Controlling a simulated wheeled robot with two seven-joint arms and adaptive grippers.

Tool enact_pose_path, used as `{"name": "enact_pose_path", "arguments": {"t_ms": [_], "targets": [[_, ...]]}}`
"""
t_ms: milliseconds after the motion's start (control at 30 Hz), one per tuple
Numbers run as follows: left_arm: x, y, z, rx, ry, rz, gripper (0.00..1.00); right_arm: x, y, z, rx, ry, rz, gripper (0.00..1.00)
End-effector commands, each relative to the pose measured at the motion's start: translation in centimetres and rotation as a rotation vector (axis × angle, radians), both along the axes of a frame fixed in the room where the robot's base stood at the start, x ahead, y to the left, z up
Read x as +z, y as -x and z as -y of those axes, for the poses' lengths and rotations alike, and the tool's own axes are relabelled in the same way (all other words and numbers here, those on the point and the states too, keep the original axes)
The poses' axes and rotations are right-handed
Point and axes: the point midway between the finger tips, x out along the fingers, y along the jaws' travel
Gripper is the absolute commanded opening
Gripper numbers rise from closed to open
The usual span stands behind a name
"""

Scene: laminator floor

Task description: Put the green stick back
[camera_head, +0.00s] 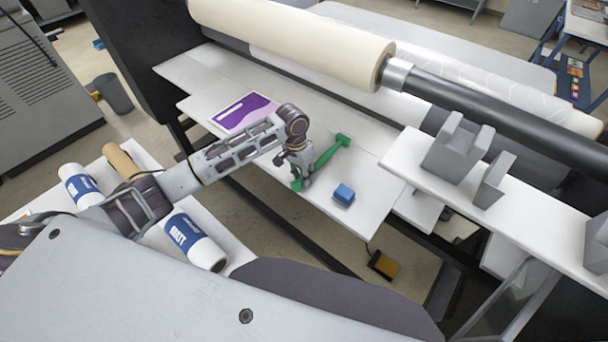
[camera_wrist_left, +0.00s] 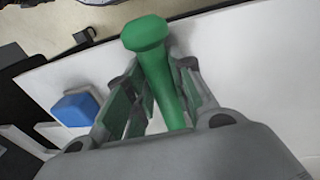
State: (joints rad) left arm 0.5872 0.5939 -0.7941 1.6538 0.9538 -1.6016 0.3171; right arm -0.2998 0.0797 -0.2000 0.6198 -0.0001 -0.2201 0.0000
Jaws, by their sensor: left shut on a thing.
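The green stick (camera_head: 328,158) has a wider block-like end and is over the white table (camera_head: 350,210) in front of the roller. My left gripper (camera_head: 302,178) is shut on the green stick near its lower left part. In the left wrist view the green stick (camera_wrist_left: 162,75) runs between the fingers of my left gripper (camera_wrist_left: 150,105), its knob-like end pointing away from the wrist. I cannot tell whether the stick touches the table. My right gripper is not in view.
A blue block (camera_head: 344,194) lies on the table right of my left gripper. A purple sheet (camera_head: 245,112) lies behind the arm. A white shelf (camera_head: 420,170) with grey holders (camera_head: 458,150) stands at the right. A large cream roll (camera_head: 300,35) spans the back.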

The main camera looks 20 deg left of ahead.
Motion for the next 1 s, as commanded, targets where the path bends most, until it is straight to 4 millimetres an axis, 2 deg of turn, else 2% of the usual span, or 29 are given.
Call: {"name": "enact_pose_path", "arguments": {"t_ms": [133, 167, 300, 767, 1000], "targets": [[-0.2, 0.0, 0.0, 0.000, 0.000, 0.001, 0.00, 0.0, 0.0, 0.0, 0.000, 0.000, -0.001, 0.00], [-0.1, 0.0, 0.0, 0.000, 0.000, 0.000, 0.28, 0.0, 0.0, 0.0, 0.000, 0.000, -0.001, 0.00], [-0.1, 0.0, 0.0, 0.000, 0.000, 0.000, 0.45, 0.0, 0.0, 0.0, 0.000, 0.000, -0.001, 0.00], [0.2, 0.0, 0.0, 0.000, 0.000, 0.001, 0.45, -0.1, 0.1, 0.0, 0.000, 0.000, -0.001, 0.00], [2.2, -0.2, -0.4, 0.000, 0.000, 0.003, 0.45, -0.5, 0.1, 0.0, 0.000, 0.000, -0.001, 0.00]]}}
